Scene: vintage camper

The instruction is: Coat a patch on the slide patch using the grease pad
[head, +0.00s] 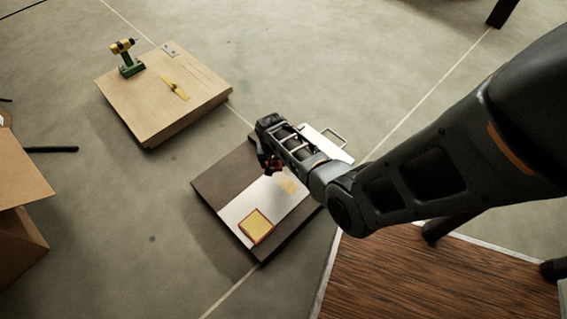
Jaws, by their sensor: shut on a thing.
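A pale metal plate (240,207) runs across the board. A blurry yellowish patch (289,185) shows on the plate just right of my gripper; it may be the slide patch. A yellow square with an orange-red rim (257,227) lies near the plate's front end. I cannot tell whether the held thing touches the plate.
A light wooden platform (165,95) at the upper left bears a yellow and green drill (126,58), a yellow tool (174,88) and a small metal plate (170,49). A cardboard box (18,200) is at the left edge. Grey floor between is clear.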

